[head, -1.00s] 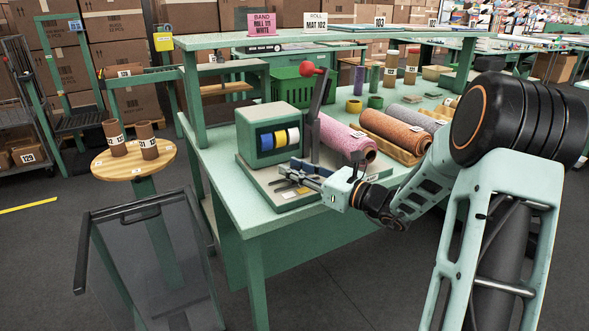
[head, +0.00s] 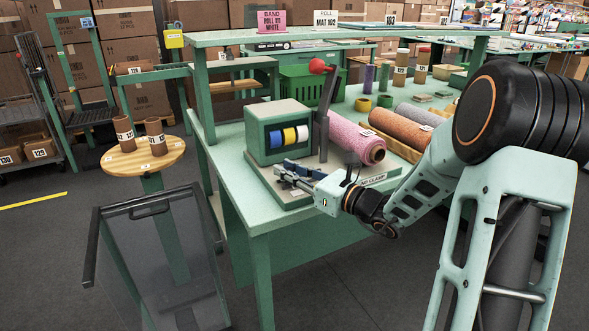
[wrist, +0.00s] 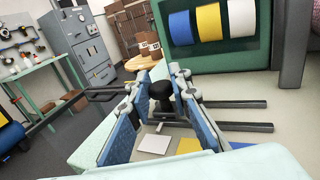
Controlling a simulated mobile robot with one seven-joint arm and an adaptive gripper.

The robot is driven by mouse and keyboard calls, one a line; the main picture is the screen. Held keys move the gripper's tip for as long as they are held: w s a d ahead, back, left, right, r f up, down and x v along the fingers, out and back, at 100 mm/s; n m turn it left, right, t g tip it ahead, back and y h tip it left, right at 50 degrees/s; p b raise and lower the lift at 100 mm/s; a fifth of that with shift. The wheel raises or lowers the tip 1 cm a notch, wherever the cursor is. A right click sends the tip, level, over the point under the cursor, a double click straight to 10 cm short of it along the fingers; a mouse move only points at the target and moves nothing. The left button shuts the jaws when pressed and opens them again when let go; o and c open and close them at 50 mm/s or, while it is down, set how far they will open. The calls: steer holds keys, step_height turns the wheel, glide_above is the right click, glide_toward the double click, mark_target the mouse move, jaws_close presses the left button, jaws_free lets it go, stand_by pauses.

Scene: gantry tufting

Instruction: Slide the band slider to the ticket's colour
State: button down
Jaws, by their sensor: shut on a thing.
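The pink ticket (head: 272,20) on the upper shelf reads BAND and WHITE; its middle line is hard to read. A green box (head: 262,137) on the bench shows blue, yellow and white band rolls, which also fill the top of the wrist view (wrist: 209,22). The slider's black knob (wrist: 160,88) stands in front of the box, near two grey rails. My gripper (wrist: 158,100) is shut on this knob, a finger on each side. In the head view my gripper (head: 283,172) is low at the box's front. White, yellow and blue patches (wrist: 187,146) lie below the fingers.
A red-knobbed lever (head: 317,67) rises right beside the box. A pink roll (head: 360,140) and a brown roll (head: 400,128) lie farther right. A round wooden stand (head: 147,163) and a clear-panelled bin (head: 160,260) stand left of the bench.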

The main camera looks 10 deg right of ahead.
steer(key=shift+s+a, duration=0.1)
steer(key=shift+a, duration=0.1)
steer(key=c, duration=1.8)
jaws_free()
steer(key=shift+a, duration=0.1)
steer(key=shift+s+d, duration=0.35)
steer(key=shift+d, duration=0.15)
steer(key=v, duration=1.1)
steer(key=shift+a, duration=0.1)
